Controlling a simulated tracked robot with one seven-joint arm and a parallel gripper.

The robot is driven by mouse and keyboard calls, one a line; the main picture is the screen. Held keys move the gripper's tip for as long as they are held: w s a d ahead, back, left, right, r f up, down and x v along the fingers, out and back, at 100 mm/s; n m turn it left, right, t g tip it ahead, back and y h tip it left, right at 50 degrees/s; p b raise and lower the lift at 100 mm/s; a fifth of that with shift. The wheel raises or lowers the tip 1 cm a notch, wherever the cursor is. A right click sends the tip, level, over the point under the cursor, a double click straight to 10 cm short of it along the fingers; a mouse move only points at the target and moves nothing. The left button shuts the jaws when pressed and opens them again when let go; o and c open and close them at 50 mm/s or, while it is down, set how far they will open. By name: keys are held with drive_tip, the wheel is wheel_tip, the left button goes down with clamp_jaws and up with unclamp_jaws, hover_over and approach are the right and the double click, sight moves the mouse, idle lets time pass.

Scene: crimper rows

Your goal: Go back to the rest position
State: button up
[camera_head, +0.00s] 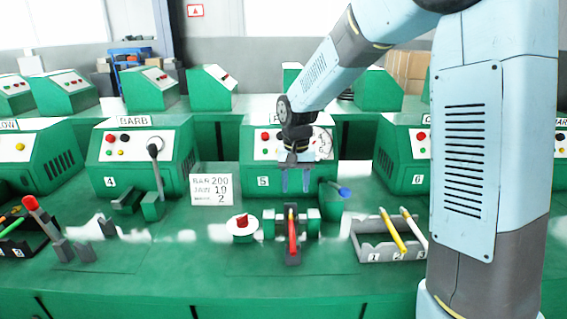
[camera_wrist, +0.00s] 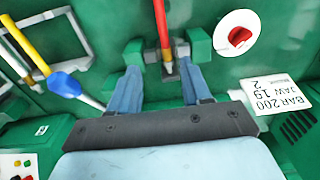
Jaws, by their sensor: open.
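My gripper (camera_head: 295,184) hangs fingers down in front of the green machine marked 5 (camera_head: 262,181) in the head view. In the wrist view my gripper (camera_wrist: 162,80) has its two pale blue fingers apart with nothing held between them. A red rod (camera_head: 292,230) lies in a dark holder between two green blocks on the bench, below and apart from the fingers. The red rod also shows in the wrist view (camera_wrist: 161,22), beyond the fingertips. My arm bends up and over to the right of the machine.
A blue-knobbed lever (camera_head: 344,191) stands close right of my gripper. A white disc with a red knob (camera_head: 242,226) and a "BAR 200" card (camera_head: 212,188) are left. A grey numbered tray (camera_head: 376,256) holds coloured rods at right. Machine 4 (camera_head: 112,178) has an upright lever.

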drive_tip(key=s+d+r+t, duration=0.3)
drive_tip(key=s+d+r, duration=0.7)
drive_tip(key=s+r, duration=0.15)
drive_tip(key=s+d+r+t, duration=0.1)
drive_tip(key=s+d, duration=0.2)
drive_tip(key=s, duration=0.4)
drive_tip(key=s+d+r+t, duration=0.1)
drive_tip(key=s+d+r, duration=0.1)
drive_tip(key=s, duration=0.4)
drive_tip(key=shift+s+d, duration=0.4)
drive_tip(key=shift+d, duration=0.45)
drive_tip(key=shift+c, duration=0.6)
